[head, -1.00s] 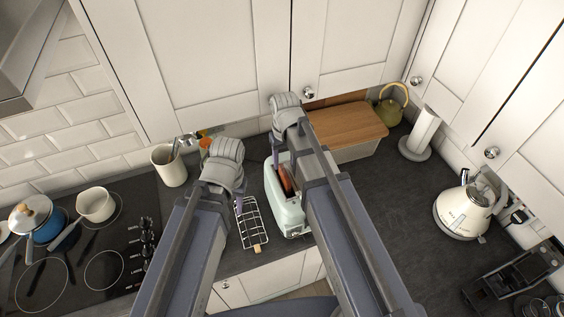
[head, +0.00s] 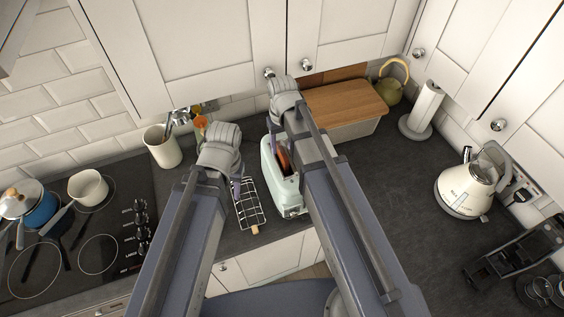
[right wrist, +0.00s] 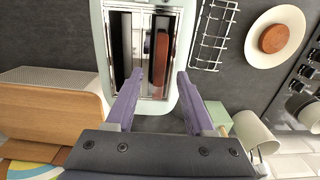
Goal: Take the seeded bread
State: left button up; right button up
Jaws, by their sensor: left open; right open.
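A pale green toaster (head: 291,199) stands on the dark worktop. A reddish-brown bread slice (head: 283,160) sits upright in one of its slots; the right wrist view shows this slice (right wrist: 162,48) in the right slot and the left slot dark. I cannot make out seeds on it. My right gripper (right wrist: 160,88) is open and empty, its purple fingers apart at the toaster's near end, roughly in line with the slice. In the head view its arm partly hides the toaster. My left gripper (head: 237,188) is open beside the toaster, near the wire rack, its fingers mostly hidden.
An empty wire rack (head: 249,209) lies left of the toaster. A round brown item (right wrist: 273,39) lies on a white plate (right wrist: 290,20). A wood-lidded bread bin (head: 345,105) and utensil pot (head: 161,148) stand behind.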

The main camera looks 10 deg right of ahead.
aim_at(282, 151)
notch_tip(282, 151, down, 4)
jog(key=b, duration=0.2)
jog(key=shift+r+b, duration=0.15)
jog(key=shift+b, duration=0.25)
jog(key=shift+r, duration=0.1)
grip_shut()
